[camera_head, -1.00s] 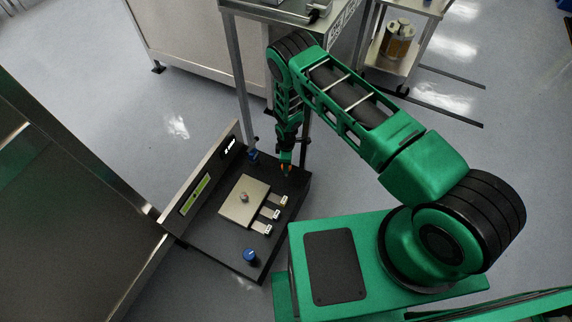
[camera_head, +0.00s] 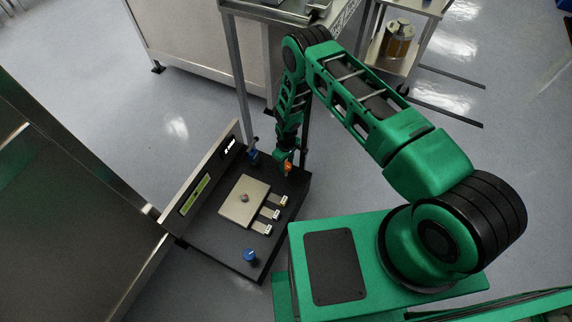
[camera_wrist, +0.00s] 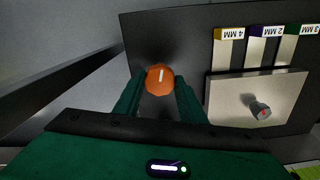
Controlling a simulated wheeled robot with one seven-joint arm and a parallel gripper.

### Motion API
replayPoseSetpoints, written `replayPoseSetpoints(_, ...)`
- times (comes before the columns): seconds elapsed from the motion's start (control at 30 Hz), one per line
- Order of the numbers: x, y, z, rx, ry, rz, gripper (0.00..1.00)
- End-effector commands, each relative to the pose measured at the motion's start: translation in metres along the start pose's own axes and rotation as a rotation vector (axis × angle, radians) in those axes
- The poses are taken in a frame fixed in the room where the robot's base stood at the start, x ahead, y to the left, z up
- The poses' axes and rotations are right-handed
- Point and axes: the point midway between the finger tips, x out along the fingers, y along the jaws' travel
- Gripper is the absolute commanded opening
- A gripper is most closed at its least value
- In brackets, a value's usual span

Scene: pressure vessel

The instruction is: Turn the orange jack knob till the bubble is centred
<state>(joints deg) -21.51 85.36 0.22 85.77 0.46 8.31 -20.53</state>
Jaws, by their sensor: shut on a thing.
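The orange jack knob (camera_head: 287,168) stands at the far right corner of the black base. In the wrist view the knob (camera_wrist: 160,79) shows a white line on top, pointing roughly up in the picture. My gripper (camera_wrist: 159,84) is shut on it, with one green finger on each side. In the head view my gripper (camera_head: 281,158) is beside the orange top. The yellow-green level window (camera_head: 194,194) is on the panel at the base's left side. Its bubble is too small to make out.
Two blue knobs, one at the far corner (camera_head: 252,155) and one at the near corner (camera_head: 249,255), stand on the base (camera_head: 217,249). A pale plate (camera_head: 235,211) and labelled MM tabs (camera_head: 271,213) lie between. A table leg (camera_head: 240,75) rises close to my arm.

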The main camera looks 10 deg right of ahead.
Motion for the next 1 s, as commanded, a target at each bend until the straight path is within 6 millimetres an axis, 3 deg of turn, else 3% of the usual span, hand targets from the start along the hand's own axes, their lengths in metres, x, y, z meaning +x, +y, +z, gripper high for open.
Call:
replayPoseSetpoints(0.43, -0.002, 0.003, -0.006, 0.01, 0.012, 0.007, 0.14)
replayPoseSetpoints(0.47, -0.002, 0.003, -0.006, 0.01, 0.012, 0.007, 0.41)
replayPoseSetpoints(0.53, -0.002, 0.003, -0.005, 0.01, 0.01, 0.006, 0.55)
replayPoseSetpoints(0.83, -0.002, 0.001, -0.003, 0.009, 0.005, 0.003, 0.55)
replayPoseSetpoints(1.0, -0.014, 0.001, -0.003, 0.009, 0.005, 0.003, 0.55)
